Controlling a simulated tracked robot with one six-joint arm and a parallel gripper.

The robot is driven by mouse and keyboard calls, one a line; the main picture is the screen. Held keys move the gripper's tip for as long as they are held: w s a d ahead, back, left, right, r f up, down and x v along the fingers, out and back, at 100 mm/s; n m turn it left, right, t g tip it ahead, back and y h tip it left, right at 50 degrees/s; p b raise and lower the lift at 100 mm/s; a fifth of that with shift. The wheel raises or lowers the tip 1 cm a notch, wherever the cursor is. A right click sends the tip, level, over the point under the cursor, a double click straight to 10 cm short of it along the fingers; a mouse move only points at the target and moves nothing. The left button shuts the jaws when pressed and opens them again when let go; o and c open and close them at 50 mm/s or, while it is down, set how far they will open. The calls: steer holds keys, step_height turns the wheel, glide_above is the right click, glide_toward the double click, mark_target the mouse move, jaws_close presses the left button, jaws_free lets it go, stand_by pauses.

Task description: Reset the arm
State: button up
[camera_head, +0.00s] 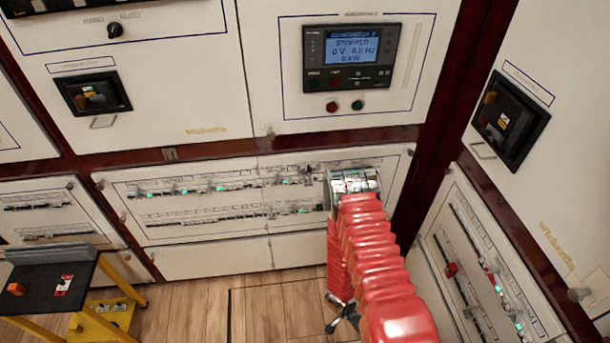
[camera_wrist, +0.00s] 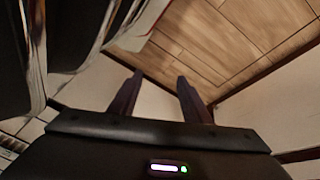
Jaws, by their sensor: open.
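My arm reaches up from the lower right in the head view, in a red ribbed sleeve with a shiny metal wrist at its end. The wrist is in front of the right part of a long breaker panel (camera_head: 205,234). My gripper (camera_wrist: 157,85) shows in the wrist view with its two dark fingers apart and nothing between them. In the head view my gripper's fingers are not clearly visible. Beyond the fingers are the wooden floor and a pale surface.
A generator control screen (camera_head: 350,48) reads STOPPED above my arm. A side cabinet (camera_head: 555,150) with a breaker panel (camera_head: 480,265) stands close on the right. A yellow-legged cart (camera_head: 50,280) with a dark top is at lower left. Wooden floor (camera_head: 195,305) is clear between.

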steer(key=w+a+r+n+y, duration=0.35)
steer(key=w+a+r, duration=0.35)
steer(key=r, duration=0.4)
steer(key=a+r+n+g+y, duration=0.1)
steer(key=a+r+n, duration=0.15)
steer(key=r, duration=0.55)
steer(key=a+r+n+y, duration=0.1)
steer(key=a+r+y, duration=0.15)
steer(key=r, duration=0.55)
steer(key=s+d+r+n+t+h, duration=0.1)
steer(key=s+r, duration=0.3)
steer(key=r, duration=0.9)
steer(key=s+d+r+n+t, duration=0.2)
steer(key=s+d+r+t, duration=0.1)
steer(key=r, duration=1)
steer(key=s+d+r+n+t+h, duration=0.1)
steer(key=s+r, duration=0.4)
steer(key=r, duration=0.9)
steer(key=shift+s+d+n+t+h, duration=0.3)
steer(key=shift+s+d+n+t, duration=0.1)
steer(key=shift+d+n+t, duration=0.15)
steer(key=shift+d+f, duration=0.1)
